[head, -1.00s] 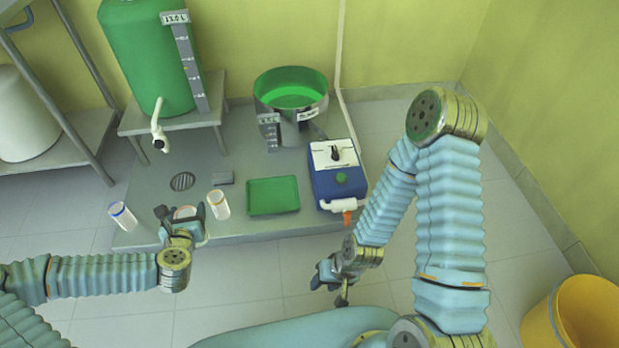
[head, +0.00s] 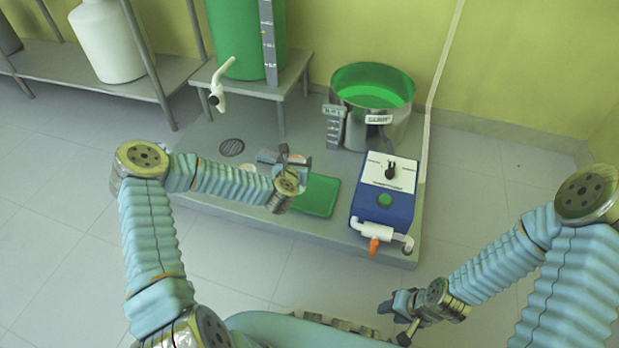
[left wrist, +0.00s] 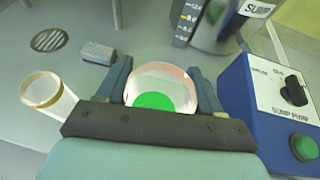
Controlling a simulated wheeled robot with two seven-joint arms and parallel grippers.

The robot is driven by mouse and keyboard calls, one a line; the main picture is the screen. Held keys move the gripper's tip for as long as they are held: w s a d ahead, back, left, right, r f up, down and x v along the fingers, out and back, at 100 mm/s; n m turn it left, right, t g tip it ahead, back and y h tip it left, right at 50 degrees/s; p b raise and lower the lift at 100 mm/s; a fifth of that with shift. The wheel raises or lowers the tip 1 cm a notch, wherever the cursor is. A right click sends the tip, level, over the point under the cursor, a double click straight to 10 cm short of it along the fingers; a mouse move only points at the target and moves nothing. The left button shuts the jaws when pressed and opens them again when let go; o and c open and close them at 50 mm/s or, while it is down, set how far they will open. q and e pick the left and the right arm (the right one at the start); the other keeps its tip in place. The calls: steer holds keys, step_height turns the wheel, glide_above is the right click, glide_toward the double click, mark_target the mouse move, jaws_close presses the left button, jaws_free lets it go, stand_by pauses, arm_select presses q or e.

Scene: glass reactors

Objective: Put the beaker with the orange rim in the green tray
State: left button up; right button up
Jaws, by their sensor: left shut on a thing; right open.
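The beaker with the orange rim (left wrist: 184,82) is held between the two fingers of my left gripper in the left wrist view, seen from above. Green shows through its bottom. In the head view my left gripper (head: 287,160) is shut on it, by the left end of the green tray (head: 318,198). My left arm hides part of the tray. The gap between beaker and tray cannot be judged. My right gripper (head: 402,314) is open and empty, low in front of the platform.
A yellow-rimmed beaker (left wrist: 45,92) stands left of my left gripper. A blue box (head: 383,205) with a knob, green button and white tap stands right of the tray. Behind are a steel vessel (head: 357,130) with green content and a small grey block (left wrist: 98,53).

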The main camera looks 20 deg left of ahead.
arm_select(q)
steer(key=w+d+f+b, duration=0.2)
steer(key=w+f, duration=0.3)
steer(key=f, duration=0.4)
steer(key=shift+w+f+b, duration=0.3)
steer(key=shift+w+f, duration=0.05)
steer(key=o, duration=0.9)
steer(key=shift+d+f, duration=0.1)
steer(key=o, duration=0.5)
